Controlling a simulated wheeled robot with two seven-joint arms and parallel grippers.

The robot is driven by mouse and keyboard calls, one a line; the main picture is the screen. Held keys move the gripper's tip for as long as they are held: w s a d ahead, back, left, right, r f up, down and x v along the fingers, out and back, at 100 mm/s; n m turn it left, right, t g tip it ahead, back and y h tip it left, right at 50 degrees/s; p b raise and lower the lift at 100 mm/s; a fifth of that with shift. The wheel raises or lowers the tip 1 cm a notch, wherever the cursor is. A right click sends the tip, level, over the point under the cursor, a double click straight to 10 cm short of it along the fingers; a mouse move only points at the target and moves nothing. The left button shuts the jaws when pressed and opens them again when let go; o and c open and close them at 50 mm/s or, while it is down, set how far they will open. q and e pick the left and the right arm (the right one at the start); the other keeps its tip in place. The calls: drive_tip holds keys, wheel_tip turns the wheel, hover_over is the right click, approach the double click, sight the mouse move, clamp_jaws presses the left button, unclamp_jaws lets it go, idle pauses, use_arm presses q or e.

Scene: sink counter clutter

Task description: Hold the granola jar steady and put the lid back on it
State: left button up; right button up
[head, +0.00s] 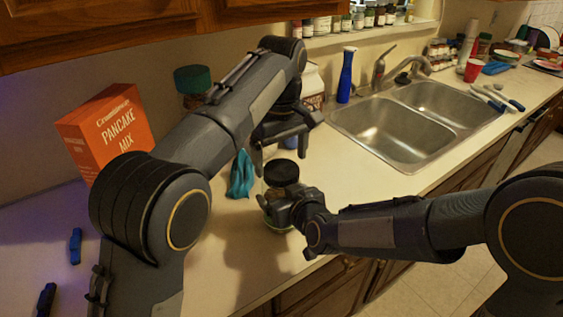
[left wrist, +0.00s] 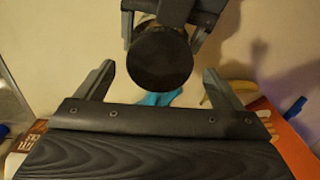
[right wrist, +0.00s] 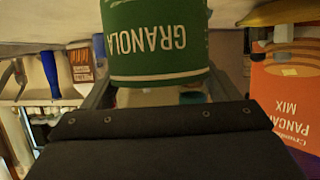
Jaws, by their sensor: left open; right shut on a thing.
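The granola jar (head: 275,224) stands upright near the counter's front edge; its green label (right wrist: 155,42) appears upside down in the right wrist view. My right gripper (head: 287,208) is shut on the jar from the right and hides part of it. The dark round lid (head: 281,172) sits at the jar's top; I cannot tell whether it is fully seated. My left gripper (head: 286,140) is open, above and behind the lid. In the left wrist view the lid (left wrist: 160,57) shows as a dark disc between and beyond the spread fingers, with nothing gripped.
A teal cloth (head: 241,176) lies left of the jar. The orange pancake mix box (head: 108,132) and a green-topped jar (head: 193,79) stand along the wall. A blue bottle (head: 346,75) stands behind the double sink (head: 385,122). The counter in front of the cloth is clear.

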use_arm(q)
drive_tip(key=shift+f, duration=1.25)
drive_tip(key=shift+c, duration=0.4)
drive_tip(key=c, duration=0.9)
drive_tip(key=m, duration=0.5)
drive_tip(key=shift+m, duration=0.3)
drive_tip(key=shift+c, duration=0.2)
drive_tip(key=m, duration=0.4)
drive_tip(key=o, duration=1.1)
